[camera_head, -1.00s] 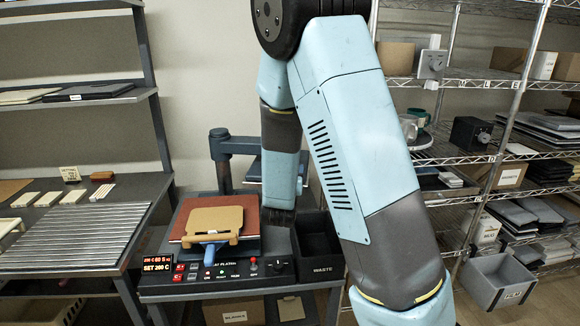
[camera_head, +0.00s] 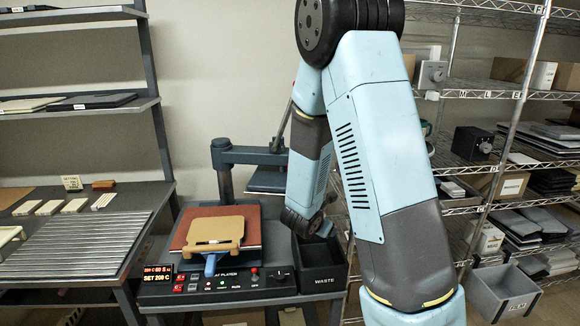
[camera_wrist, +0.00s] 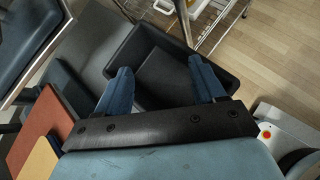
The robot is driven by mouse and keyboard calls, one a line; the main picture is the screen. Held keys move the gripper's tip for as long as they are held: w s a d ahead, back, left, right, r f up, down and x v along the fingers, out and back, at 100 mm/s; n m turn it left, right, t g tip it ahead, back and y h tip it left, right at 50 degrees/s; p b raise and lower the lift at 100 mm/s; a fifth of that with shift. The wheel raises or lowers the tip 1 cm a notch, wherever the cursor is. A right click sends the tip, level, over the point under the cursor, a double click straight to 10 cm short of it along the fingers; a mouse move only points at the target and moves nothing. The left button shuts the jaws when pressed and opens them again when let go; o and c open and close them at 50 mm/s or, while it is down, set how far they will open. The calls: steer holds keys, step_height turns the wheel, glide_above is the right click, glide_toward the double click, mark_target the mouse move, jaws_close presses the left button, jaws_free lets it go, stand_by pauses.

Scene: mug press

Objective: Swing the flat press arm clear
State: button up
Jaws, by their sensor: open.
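In the head view the press has a dark post (camera_head: 223,172) with a horizontal swing arm (camera_head: 255,156) reaching right. Its flat press head (camera_head: 268,181) hangs at the back right of the red-brown pad (camera_head: 263,211), not over the pad's front; my arm hides its right end. A tan board (camera_head: 214,227) with a blue handle lies on the pad. My gripper (camera_head: 322,230) is low over the waste bin, partly hidden by my arm. In the wrist view my gripper (camera_wrist: 163,78) is open and empty, and the press head (camera_wrist: 28,35) is at upper left, apart from the fingers.
The dark waste bin (camera_head: 321,282) stands right of the press. A control panel (camera_head: 215,285) fronts the press. A ribbed metal table (camera_head: 75,247) is at left. Wire shelves (camera_head: 470,95) and a grey bin (camera_head: 502,293) are at right.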

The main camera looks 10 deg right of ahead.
steer(key=s+a+f+m+g+y, duration=0.1)
steer(key=s+f+m+y, duration=0.1)
steer(key=s+a+f+m+g+y, duration=0.2)
steer(key=m+y, duration=0.1)
steer(key=s+a+f+m+g+y, duration=0.1)
steer(key=a+f+m+y, duration=0.1)
steer(key=y, duration=0.1)
steer(key=shift+s+f+m, duration=0.15)
steer(key=shift+s+m, duration=0.25)
steer(key=a+r+m+y, duration=0.1)
steer(key=w+a+r+m+y, duration=0.1)
steer(key=shift+w+a+m+t+y, duration=0.2)
steer(key=shift+w+m+t+y, duration=0.1)
steer(key=shift+t+y, duration=0.1)
steer(key=w+d+r+m+t+y, duration=0.1)
steer(key=w+d+r+m+t, duration=0.1)
steer(key=w+r+m+t, duration=0.3)
steer(key=w+d+r+m+t+y, duration=0.1)
steer(key=d+r+m+t, duration=0.15)
steer(key=r, duration=0.45)
steer(key=w+d+r+m+t+y, duration=0.1)
steer(key=w+d+r+m+t, duration=0.1)
steer(key=w+r+t, duration=0.4)
steer(key=shift+g, duration=0.75)
steer(key=x, duration=1.1)
steer(key=shift+a+r, duration=0.35)
steer(key=shift+c, duration=0.3)
